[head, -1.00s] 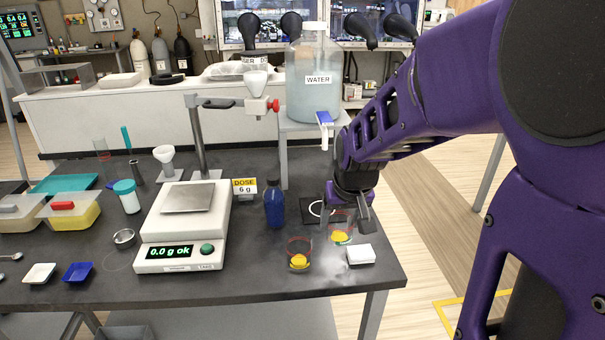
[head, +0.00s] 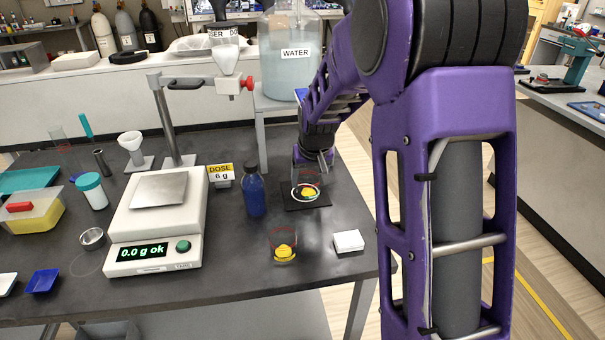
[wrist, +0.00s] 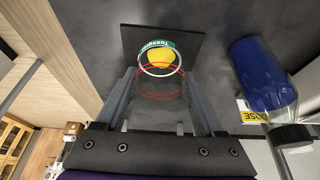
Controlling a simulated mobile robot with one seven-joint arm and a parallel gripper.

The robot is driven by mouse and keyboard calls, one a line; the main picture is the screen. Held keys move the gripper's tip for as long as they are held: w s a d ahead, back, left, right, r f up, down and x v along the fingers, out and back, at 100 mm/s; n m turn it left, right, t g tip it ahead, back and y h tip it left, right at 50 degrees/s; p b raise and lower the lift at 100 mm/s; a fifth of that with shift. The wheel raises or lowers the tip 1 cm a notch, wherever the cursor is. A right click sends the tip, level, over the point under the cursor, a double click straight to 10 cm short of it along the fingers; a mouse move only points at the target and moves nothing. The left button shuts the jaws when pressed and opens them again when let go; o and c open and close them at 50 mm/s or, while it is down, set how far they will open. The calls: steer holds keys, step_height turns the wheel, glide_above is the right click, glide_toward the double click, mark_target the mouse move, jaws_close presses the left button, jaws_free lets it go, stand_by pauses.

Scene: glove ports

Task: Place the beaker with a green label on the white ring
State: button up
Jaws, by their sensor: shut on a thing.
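The beaker with a green label (head: 308,191) is clear, with red lines and yellow contents. It is in my gripper (head: 312,164), over the white ring (head: 293,192) on a small black mat (head: 322,201). In the wrist view, the beaker (wrist: 160,57) is between the two fingers of my gripper (wrist: 160,76), its green label at the far side. The white ring (wrist: 142,66) shows around its far end there. The beaker looks upright; I cannot tell whether its base touches the mat.
A blue bottle (head: 254,192) stands just left of the mat. Another beaker with yellow contents (head: 284,251) stands in front, and a white block (head: 348,241) lies at front right. A balance (head: 158,222) and the water jug (head: 292,75) are nearby.

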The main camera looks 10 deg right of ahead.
mark_target(306, 170)
steer(key=shift+w+f, duration=0.7)
steer(key=shift+w, duration=0.3)
steer(key=shift+w+f, duration=0.7)
steer(key=shift+w, duration=0.3)
steer(key=shift+f, duration=0.2)
steer(key=o, duration=1.4)
steer(key=shift+c, duration=0.2)
steer(key=shift+r, duration=0.1)
steer(key=shift+s+r, duration=0.1)
steer(key=shift+r, duration=0.4)
steer(key=v, duration=1.1)
steer(key=shift+s+p, duration=0.2)
steer(key=shift+p, duration=0.15)
